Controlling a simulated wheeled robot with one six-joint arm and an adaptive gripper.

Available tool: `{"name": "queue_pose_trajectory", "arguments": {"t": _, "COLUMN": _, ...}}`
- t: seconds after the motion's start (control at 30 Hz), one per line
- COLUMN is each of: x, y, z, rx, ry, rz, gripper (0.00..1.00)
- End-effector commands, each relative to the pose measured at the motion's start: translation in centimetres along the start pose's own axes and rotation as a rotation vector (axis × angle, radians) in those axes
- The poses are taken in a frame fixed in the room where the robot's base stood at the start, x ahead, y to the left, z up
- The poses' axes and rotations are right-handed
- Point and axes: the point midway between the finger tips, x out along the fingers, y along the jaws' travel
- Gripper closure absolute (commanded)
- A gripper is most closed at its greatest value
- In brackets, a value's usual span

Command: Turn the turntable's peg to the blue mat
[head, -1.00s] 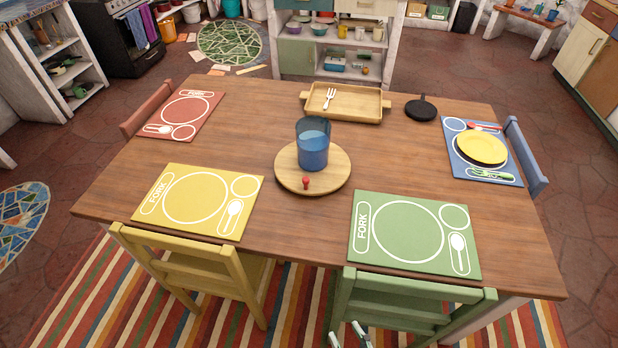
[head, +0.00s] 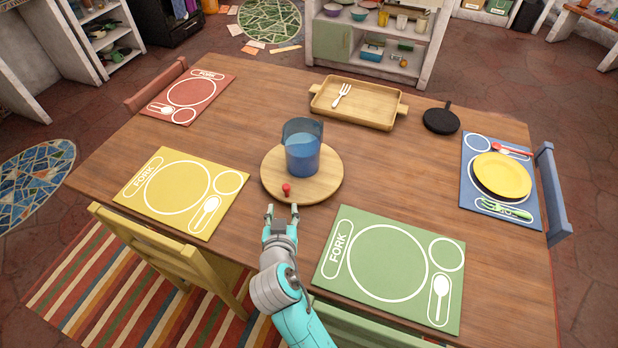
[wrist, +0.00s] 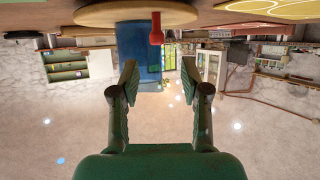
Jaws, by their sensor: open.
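The round wooden turntable (head: 325,190) lies near the middle of the table. Its red peg (head: 287,188) stands on the near edge, toward the yellow and green mats. A blue pitcher (head: 302,150) stands on the turntable. The blue mat (head: 467,190) is at the right end of the table, with a yellow plate on it. My gripper (head: 282,208) is open and empty, just short of the peg on the near side. In the wrist view the peg (wrist: 156,28) hangs upside down beyond the open fingers (wrist: 160,75), apart from them.
A yellow mat (head: 140,195) lies left and a green mat (head: 330,285) right of my arm. A red mat (head: 160,108) is far left. A wooden tray (head: 385,118) with a white fork and a black trivet (head: 441,120) are at the back. Bare wood lies between turntable and blue mat.

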Motion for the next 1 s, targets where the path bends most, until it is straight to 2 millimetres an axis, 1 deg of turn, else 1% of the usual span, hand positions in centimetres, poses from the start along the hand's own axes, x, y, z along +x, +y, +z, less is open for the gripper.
{"name": "queue_pose_trajectory", "arguments": {"t": 0.03, "x": 0.1, "y": -0.4, "z": -0.4, "rx": 0.004, "ry": 0.002, "rz": 0.001, "gripper": 0.54}}
{"name": "queue_pose_trajectory", "arguments": {"t": 0.13, "x": 0.6, "y": -0.5, "z": -0.6, "rx": 0.007, "ry": 0.001, "rz": 0.005, "gripper": 0.54}}
{"name": "queue_pose_trajectory", "arguments": {"t": 0.27, "x": 2.1, "y": -0.4, "z": -0.6, "rx": 0.007, "ry": 0.001, "rz": 0.007, "gripper": 0.54}}
{"name": "queue_pose_trajectory", "arguments": {"t": 0.5, "x": 6.3, "y": -0.4, "z": -0.6, "rx": 0.006, "ry": 0.000, "rz": 0.007, "gripper": 0.54}}
{"name": "queue_pose_trajectory", "arguments": {"t": 0.7, "x": 9.2, "y": -0.4, "z": -0.5, "rx": 0.006, "ry": 0.001, "rz": 0.006, "gripper": 0.54}}
{"name": "queue_pose_trajectory", "arguments": {"t": 0.83, "x": 10.4, "y": -0.4, "z": -0.6, "rx": 0.006, "ry": 0.001, "rz": 0.005, "gripper": 0.54}}
{"name": "queue_pose_trajectory", "arguments": {"t": 1.0, "x": 10.9, "y": -0.4, "z": -0.5, "rx": 0.006, "ry": 0.002, "rz": 0.005, "gripper": 0.54}}
